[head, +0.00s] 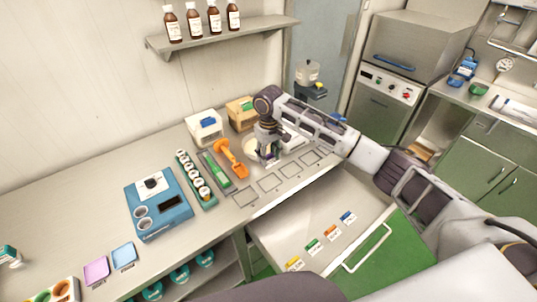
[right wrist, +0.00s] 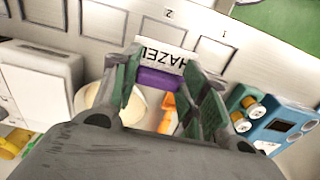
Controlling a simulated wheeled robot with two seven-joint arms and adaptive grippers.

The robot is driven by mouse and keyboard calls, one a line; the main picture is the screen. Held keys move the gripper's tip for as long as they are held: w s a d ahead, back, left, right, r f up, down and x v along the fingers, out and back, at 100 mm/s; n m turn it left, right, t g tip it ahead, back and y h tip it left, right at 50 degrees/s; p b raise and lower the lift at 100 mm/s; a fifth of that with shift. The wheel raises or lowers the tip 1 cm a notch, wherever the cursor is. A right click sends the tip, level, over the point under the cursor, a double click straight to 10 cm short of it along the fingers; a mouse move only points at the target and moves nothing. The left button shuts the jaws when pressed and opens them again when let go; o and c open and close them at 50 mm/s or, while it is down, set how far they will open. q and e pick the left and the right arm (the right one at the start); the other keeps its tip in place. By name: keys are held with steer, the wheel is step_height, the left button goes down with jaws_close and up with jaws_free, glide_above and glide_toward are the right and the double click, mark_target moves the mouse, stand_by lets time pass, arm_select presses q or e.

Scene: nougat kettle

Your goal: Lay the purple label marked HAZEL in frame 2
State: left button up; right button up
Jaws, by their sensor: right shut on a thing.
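My right gripper (head: 268,156) is shut on the purple label marked HAZEL (right wrist: 162,72), held above the counter. In the right wrist view its two fingers (right wrist: 160,85) pinch the label's purple part; the white part with the upside-down text sticks out past them. Frame 2 (right wrist: 163,30) is an outlined rectangle on the counter just beyond the label, under the printed 2, partly hidden by it. Frame 1 (right wrist: 214,53) lies beside it; the row of frames also shows in the head view, with frame 2 (head: 271,183) bare. My left gripper is not in view.
An open drawer (head: 275,239) in front holds several coloured labels. A blue device (head: 160,207) stands left.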

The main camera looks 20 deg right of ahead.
mark_target(269, 160)
steer(key=shift+f, duration=2.1)
steer(key=shift+f+b, duration=2.5)
steer(key=shift+b, duration=0.65)
steer(key=shift+f, duration=1.2)
steer(key=shift+p, duration=1.35)
steer(key=shift+f+p, duration=0.25)
steer(key=shift+p, duration=0.3)
